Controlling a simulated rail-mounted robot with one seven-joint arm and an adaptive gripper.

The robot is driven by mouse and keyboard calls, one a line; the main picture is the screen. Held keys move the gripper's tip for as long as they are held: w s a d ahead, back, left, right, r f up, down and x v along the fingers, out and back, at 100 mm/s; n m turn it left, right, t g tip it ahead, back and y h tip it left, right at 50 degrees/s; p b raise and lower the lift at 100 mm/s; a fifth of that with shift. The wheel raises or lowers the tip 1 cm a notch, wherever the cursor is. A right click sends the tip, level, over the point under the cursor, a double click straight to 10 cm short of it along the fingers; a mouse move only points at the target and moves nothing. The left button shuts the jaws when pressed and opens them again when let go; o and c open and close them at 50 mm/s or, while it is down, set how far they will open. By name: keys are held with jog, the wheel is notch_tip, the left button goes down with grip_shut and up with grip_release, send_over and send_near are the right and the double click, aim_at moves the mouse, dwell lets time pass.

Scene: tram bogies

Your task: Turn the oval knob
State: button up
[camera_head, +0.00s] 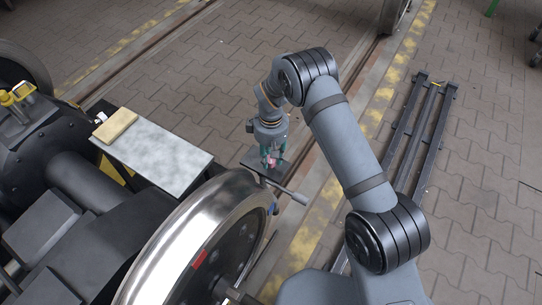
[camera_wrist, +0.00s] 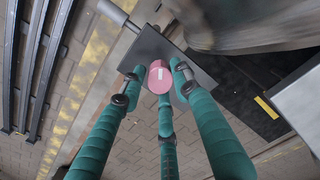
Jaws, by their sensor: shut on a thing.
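The oval knob (camera_wrist: 159,77) is pink with a white mark on its face and sits on a dark plate (camera_wrist: 150,48) in the wrist view. My gripper (camera_head: 270,154) reaches down from above over the plate (camera_head: 284,171). Its teal fingers, also in the wrist view (camera_wrist: 161,81), are closed around the knob's sides. The knob's underside is hidden.
A rod with a grey end (camera_head: 300,198) sticks out beside the plate. A large shiny wheel (camera_head: 178,252) stands close by at the lower left. A grey-topped table (camera_head: 165,155) with a wooden block (camera_head: 115,126) stands left. Dark rails (camera_head: 417,135) lie on the paving at right.

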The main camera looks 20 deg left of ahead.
jog(key=shift+n, duration=1.4)
jog(key=o, duration=1.2)
jog(key=shift+c, duration=0.2)
notch_tip(320, 180, up, 12)
